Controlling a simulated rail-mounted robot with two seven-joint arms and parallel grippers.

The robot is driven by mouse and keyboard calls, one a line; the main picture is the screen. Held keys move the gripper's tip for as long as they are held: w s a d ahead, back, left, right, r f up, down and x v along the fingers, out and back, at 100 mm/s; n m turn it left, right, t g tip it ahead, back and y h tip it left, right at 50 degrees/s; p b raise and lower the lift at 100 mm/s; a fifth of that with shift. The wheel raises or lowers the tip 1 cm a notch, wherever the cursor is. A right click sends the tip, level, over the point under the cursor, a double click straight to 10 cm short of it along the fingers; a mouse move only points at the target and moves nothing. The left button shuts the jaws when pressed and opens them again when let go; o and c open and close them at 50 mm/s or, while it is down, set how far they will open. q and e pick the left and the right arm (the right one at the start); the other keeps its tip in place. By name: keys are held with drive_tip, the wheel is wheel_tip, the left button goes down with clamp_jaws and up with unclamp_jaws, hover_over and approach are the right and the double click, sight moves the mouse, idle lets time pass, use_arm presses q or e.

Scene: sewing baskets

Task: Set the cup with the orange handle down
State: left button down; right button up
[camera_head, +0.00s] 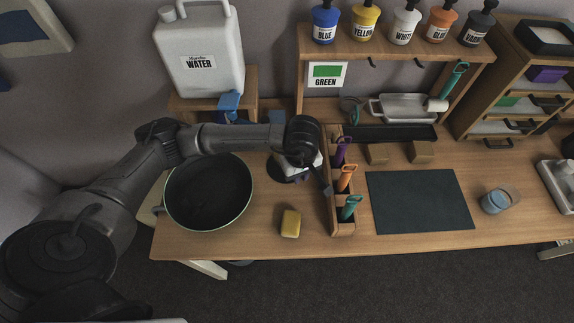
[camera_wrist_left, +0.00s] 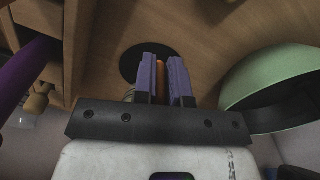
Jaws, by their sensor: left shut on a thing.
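My left gripper (camera_wrist_left: 165,78) has its two purple fingers shut on an orange handle (camera_wrist_left: 161,74) in the left wrist view. The cup's body is mostly hidden behind the fingers and gripper there, and I cannot make it out in the head view. Below the fingers a black round disc (camera_wrist_left: 138,60) lies on the wooden table. In the head view my left gripper (camera_head: 300,176) is over that disc (camera_head: 277,169), between the bowl and the tool rack. I cannot tell whether the cup touches the disc. My right gripper is not in view.
A large dark bowl (camera_head: 208,192) stands left of the gripper. A wooden rack (camera_head: 343,229) with purple, orange and teal handled tools stands close on its right. A yellow sponge (camera_head: 290,223) lies in front. Farther right are a dark mat (camera_head: 420,200) and a glass cup (camera_head: 495,201).

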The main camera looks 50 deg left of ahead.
use_arm(q)
drive_tip(key=shift+w+f, duration=0.15)
drive_tip(key=shift+f, duration=2.35)
drive_tip(key=shift+f, duration=0.1)
drive_tip(key=shift+f, duration=0.1)
drive_tip(key=c, duration=1.2)
unclamp_jaws()
drive_tip(key=shift+o, duration=0.2)
wheel_tip(320, 180, up, 12)
drive_tip(key=shift+r, duration=0.2)
